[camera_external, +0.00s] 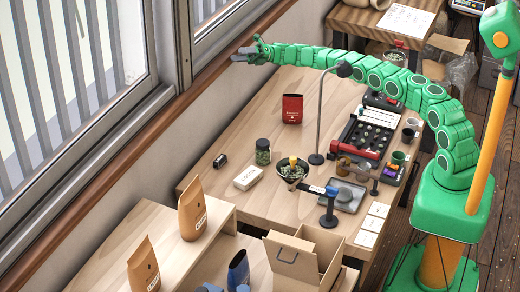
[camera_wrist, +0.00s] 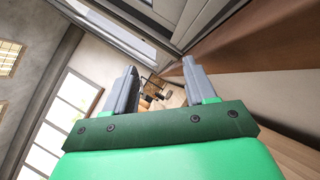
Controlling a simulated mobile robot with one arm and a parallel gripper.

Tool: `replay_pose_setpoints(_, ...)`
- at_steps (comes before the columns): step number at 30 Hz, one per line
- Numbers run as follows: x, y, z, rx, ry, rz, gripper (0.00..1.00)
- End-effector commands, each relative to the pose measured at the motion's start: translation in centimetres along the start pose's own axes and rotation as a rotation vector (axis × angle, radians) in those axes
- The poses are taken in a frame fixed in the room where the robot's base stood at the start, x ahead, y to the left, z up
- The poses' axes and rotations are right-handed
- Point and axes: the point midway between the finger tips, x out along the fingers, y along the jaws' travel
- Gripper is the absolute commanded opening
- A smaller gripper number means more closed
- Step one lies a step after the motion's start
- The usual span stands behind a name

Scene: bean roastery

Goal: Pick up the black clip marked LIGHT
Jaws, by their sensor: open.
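A small black object with a pale mark (camera_external: 220,160), which looks like the clip, lies near the left edge of the wooden table (camera_external: 225,235). Its lettering is too small to read. My gripper (camera_external: 245,54) is high up by the window sill, far above and beyond the clip and apart from it. In the wrist view my gripper (camera_wrist: 160,72) has its two grey fingers spread with nothing between them. The clip cannot be made out in the wrist view.
A thin lamp (camera_external: 320,115) and a red bag (camera_external: 292,109) stand farther back. The window sill (camera_external: 188,97) runs along the left.

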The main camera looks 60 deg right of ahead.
Motion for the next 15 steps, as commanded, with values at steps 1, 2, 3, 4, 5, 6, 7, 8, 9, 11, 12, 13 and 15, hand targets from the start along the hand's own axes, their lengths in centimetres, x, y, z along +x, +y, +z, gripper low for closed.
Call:
replay_pose_setpoints(1, 0.7, -0.7, -1.8, -0.033, 0.039, 0.010, 0.55)
replay_pose_setpoints(2, 1.2, -1.2, -2.9, -0.059, 0.065, 0.012, 0.55)
replay_pose_setpoints(3, 1.9, -1.8, -4.4, -0.097, 0.100, 0.014, 0.55)
replay_pose_setpoints(4, 2.5, -2.3, -5.5, -0.130, 0.128, 0.014, 0.55)
replay_pose_setpoints(5, 3.0, -2.8, -6.7, -0.162, 0.157, 0.014, 0.55)
replay_pose_setpoints(6, 3.7, -3.6, -8.3, -0.206, 0.195, 0.014, 0.55)
replay_pose_setpoints(7, 4.2, -4.2, -9.6, -0.239, 0.225, 0.015, 0.55)
replay_pose_setpoints(8, 4.6, -4.8, -10.8, -0.275, 0.255, 0.016, 0.55)
replay_pose_setpoints(9, 5.2, -5.6, -12.6, -0.322, 0.298, 0.020, 0.55)
replay_pose_setpoints(11, 6.1, -6.9, -15.3, -0.394, 0.364, 0.026, 0.55)
replay_pose_setpoints(12, 6.5, -7.8, -17.2, -0.444, 0.408, 0.032, 0.55)
replay_pose_setpoints(13, 6.9, -8.5, -18.6, -0.481, 0.440, 0.037, 0.55)
replay_pose_setpoints(15, 7.4, -10.1, -21.5, -0.561, 0.513, 0.047, 0.55)
